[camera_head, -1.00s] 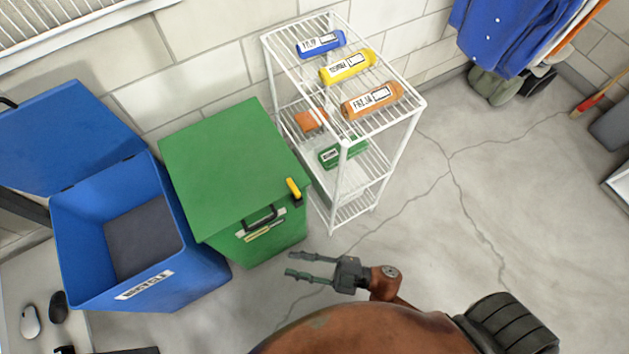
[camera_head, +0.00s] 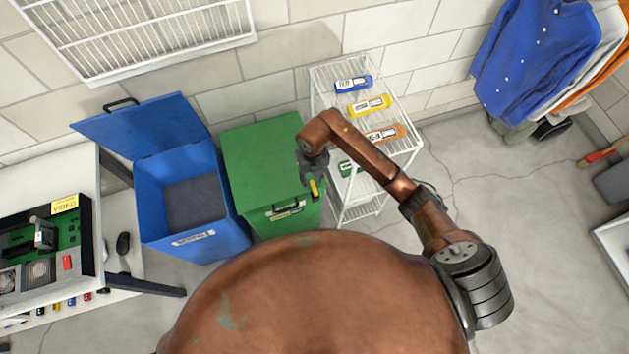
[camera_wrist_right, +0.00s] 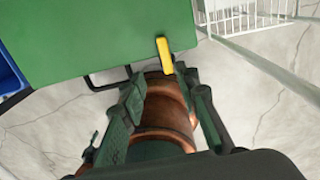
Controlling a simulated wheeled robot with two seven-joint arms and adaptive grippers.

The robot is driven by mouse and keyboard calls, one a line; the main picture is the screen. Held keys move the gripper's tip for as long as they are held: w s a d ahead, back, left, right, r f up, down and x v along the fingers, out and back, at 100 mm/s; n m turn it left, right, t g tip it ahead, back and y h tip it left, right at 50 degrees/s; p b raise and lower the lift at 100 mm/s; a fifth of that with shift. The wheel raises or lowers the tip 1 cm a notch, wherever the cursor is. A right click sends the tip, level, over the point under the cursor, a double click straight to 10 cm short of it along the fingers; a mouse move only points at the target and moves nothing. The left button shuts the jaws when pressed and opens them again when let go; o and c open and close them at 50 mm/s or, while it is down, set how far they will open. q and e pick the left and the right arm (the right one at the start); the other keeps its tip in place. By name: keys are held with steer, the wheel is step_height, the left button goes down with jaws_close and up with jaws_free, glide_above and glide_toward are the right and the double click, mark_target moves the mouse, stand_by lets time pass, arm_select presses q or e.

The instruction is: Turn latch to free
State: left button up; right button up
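The yellow latch (camera_head: 314,188) sits at the front right corner of the closed green bin (camera_head: 262,150), near the black handle. My right gripper (camera_head: 313,178) hangs from above at that corner, close to the latch. In the right wrist view the latch (camera_wrist_right: 164,55) stands upright in the picture on the green lid's edge, just beyond the fingertips. The right gripper's fingers (camera_wrist_right: 163,82) are spread, with nothing held between them; my copper body shows behind the gap. I cannot tell whether a finger touches the latch. My left gripper is out of view.
An open blue bin (camera_head: 190,205) stands left of the green one. A white wire rack (camera_head: 398,110) with several labelled bottles stands close on the right, partly behind my right arm. A workbench (camera_head: 90,170) is at far left.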

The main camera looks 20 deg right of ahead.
mark_target(314, 187)
steer(key=shift+w+d+f, duration=0.15)
steer(key=shift+w+d, duration=0.05)
steer(key=shift+d, duration=0.15)
step_height(314, 187, down, 7)
steer(key=shift+d+f+b, duration=0.1)
steer(key=shift+b, duration=0.7)
steer(key=shift+c, duration=0.6)
jaws_close()
